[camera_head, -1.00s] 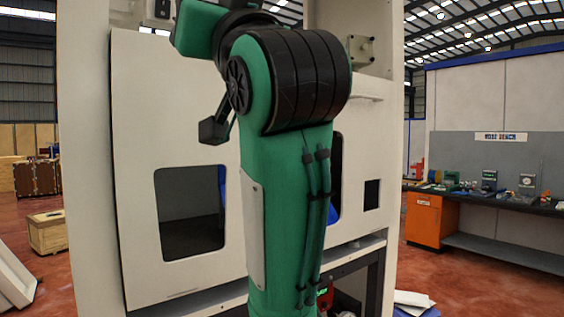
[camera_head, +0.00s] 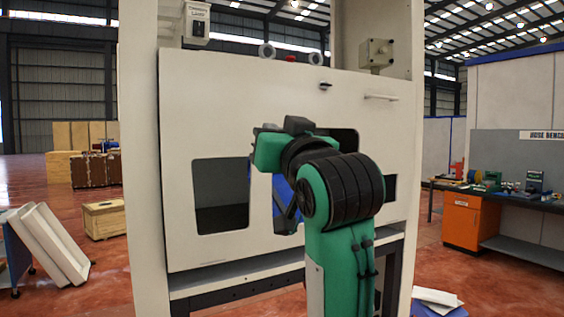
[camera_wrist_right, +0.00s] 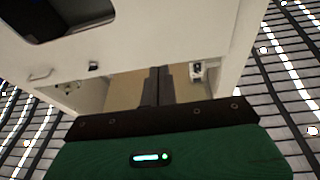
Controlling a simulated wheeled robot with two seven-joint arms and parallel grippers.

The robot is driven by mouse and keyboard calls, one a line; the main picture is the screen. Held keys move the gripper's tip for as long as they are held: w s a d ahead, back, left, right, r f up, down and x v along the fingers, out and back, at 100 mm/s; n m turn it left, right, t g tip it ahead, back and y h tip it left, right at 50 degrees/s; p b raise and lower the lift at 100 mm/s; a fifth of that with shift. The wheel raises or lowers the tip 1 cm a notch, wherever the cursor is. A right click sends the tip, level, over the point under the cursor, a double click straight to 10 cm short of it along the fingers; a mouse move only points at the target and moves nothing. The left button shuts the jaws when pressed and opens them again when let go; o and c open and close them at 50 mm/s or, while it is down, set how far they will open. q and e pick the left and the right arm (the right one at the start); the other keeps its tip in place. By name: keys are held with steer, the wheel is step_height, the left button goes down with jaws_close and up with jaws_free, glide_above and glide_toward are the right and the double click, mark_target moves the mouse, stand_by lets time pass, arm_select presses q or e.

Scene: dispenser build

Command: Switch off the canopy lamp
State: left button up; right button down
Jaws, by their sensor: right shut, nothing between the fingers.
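A small light box with a dark switch and a label (camera_head: 195,22) is on the machine's upper left in the head view. The label is too small to read. The box also shows right of the fingertips in the right wrist view (camera_wrist_right: 196,71), apart from them. I cannot make out a lamp. My right gripper (camera_wrist_right: 158,72) is shut and empty, its fingers pointing towards the machine's upper part. In the head view my green right arm stands before the white panel and its fingertips cannot be made out. My left gripper is not in view.
The white panel (camera_head: 240,110) has window openings, a dark latch (camera_head: 326,85) and a bar handle (camera_head: 380,97). A grey box (camera_head: 378,53) is at upper right. Round fittings sit on the panel's top edge. A bench with an orange cabinet (camera_head: 464,222) stands at right.

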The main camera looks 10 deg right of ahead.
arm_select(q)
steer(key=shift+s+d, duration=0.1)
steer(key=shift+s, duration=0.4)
arm_select(e)
steer(key=shift+g+h, duration=0.3)
steer(key=shift+g, duration=0.1)
steer(key=f, duration=0.1)
steer(key=w+f, duration=0.1)
steer(key=f, duration=0.1)
steer(key=d+f, duration=0.1)
steer(key=shift+w+f, duration=0.35)
steer(key=shift+w, duration=0.05)
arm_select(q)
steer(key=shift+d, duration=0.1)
